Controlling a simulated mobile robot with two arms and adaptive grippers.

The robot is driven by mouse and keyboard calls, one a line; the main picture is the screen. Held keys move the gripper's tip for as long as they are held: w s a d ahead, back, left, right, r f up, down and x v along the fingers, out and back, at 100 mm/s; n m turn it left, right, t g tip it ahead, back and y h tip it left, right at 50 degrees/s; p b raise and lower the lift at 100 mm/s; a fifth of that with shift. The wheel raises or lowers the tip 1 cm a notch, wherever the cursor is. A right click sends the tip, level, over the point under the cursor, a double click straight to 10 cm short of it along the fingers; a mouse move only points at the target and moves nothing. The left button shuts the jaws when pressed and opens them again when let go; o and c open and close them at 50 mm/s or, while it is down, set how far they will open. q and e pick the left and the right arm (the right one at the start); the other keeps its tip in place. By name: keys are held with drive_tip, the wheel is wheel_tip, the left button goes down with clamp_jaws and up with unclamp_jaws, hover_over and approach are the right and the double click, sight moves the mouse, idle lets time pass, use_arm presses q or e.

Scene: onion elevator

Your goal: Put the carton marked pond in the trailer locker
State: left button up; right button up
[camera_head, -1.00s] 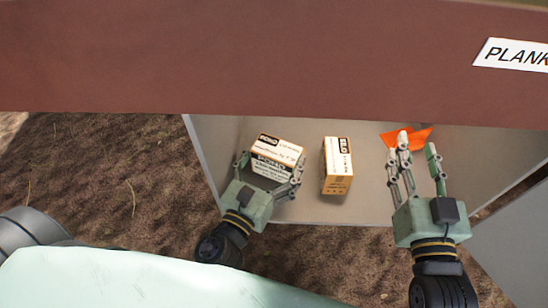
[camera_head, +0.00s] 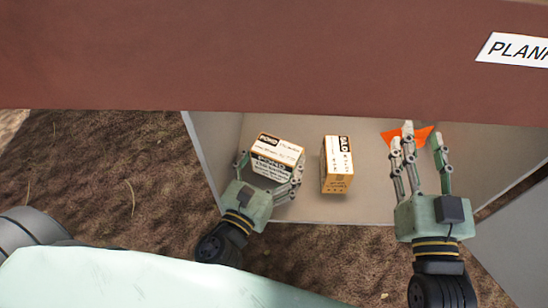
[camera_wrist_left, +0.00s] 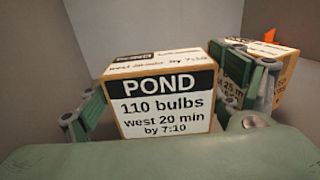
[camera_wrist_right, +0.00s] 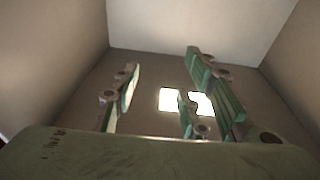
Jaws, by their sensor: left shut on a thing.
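The carton marked POND (camera_head: 279,155) is a tan box with white and black labels, inside the open locker (camera_head: 310,215). It also fills the middle of the left wrist view (camera_wrist_left: 163,100), its POND label facing my wrist. My left gripper (camera_head: 268,180) has its fingers on both sides of this carton and is shut on it. Whether the carton touches the locker floor is unclear. My right gripper (camera_head: 422,145) reaches into the right part of the locker, fingers spread and empty; the right wrist view also shows them apart (camera_wrist_right: 165,95).
A second tan carton (camera_head: 338,165) stands in the locker just right of the POND carton. An orange flat thing (camera_head: 400,137) lies behind my right fingers. A red-brown panel (camera_head: 250,55) with a PLANK sign (camera_head: 515,52) overhangs the opening. Brown ground (camera_head: 100,170) lies left.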

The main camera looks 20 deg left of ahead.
drive_tip(key=shift+s+r, duration=0.1)
drive_tip(key=shift+r, duration=0.3)
use_arm(q)
drive_tip(key=shift+f, duration=0.1)
use_arm(e)
drive_tip(key=shift+r+t, duration=0.6)
drive_tip(key=shift+r, duration=0.05)
use_arm(q)
drive_tip(key=shift+b, duration=0.3)
use_arm(e)
drive_tip(key=shift+s+a+r, duration=0.1)
drive_tip(key=shift+r, duration=0.15)
use_arm(q)
drive_tip(key=shift+f, duration=0.3)
use_arm(e)
drive_tip(key=shift+s+r+t+y, duration=0.25)
drive_tip(key=shift+r+t+y, duration=0.1)
drive_tip(key=shift+r, duration=0.15)
drive_tip(key=shift+s+r+t+y, duration=0.25)
drive_tip(key=shift+r+t, duration=0.1)
drive_tip(key=shift+r, duration=0.15)
use_arm(q)
drive_tip(key=o, duration=1.6)
drive_tip(key=shift+o, duration=0.2)
use_arm(e)
drive_tip(key=shift+r, duration=0.25)
use_arm(q)
drive_tip(key=shift+f, duration=0.15)
